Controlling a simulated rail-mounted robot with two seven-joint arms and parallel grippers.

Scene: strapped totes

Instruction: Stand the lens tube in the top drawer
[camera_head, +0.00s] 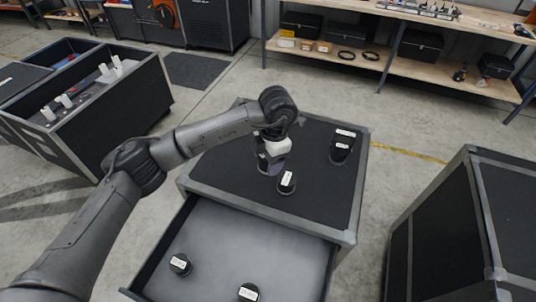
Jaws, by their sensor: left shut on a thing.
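My left gripper (271,156) reaches over the cabinet top and is shut on a dark, slightly purplish object (270,168), likely the lens tube. The wrist and fingers hide much of it, and I cannot tell whether it touches the top. A black cylinder with a white label (287,183) stands just in front of it. The top drawer (213,230) is pulled open below the front edge. Two short black cylinders with white labels stand in it, one at the left (180,265) and one near the front (248,292). My right gripper is out of view.
Black labelled cylinders (342,149) stand at the back right of the cabinet top (225,165). An open black case (110,105) with white pieces is at the left. Another black case (445,240) stands at the right. The drawer's middle is clear.

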